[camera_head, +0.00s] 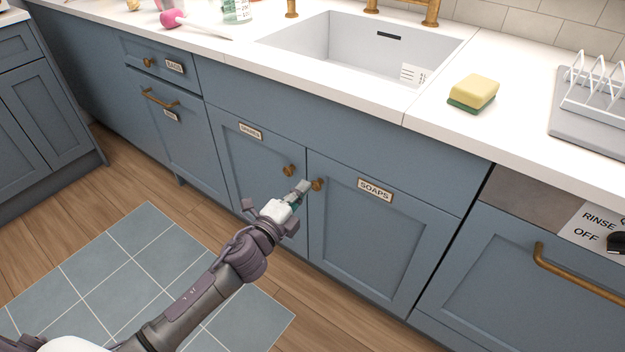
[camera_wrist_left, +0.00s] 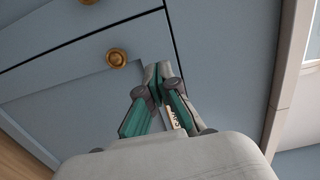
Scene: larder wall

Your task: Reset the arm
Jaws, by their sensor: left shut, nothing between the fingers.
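My left gripper (camera_head: 301,188) is shut and empty in front of the blue cupboard doors under the sink. In the head view its tips overlap the area beside the round brass knob (camera_head: 318,184) of the door labelled SOAPS (camera_head: 375,190); I cannot tell whether they touch it. Another brass knob (camera_head: 288,170) sits just left on the neighbouring door. In the left wrist view the closed fingertips (camera_wrist_left: 158,72) are close to the cupboard front, with a brass knob (camera_wrist_left: 117,57) to their left. Both doors look closed. My right gripper is not in view.
A white sink (camera_head: 345,50) is set in the white counter above the doors. A yellow and green sponge (camera_head: 473,92) and a white rack (camera_head: 597,95) stand to its right. A brass bar handle (camera_head: 575,275) projects at the lower right. A blue tiled mat (camera_head: 130,262) lies on the wooden floor.

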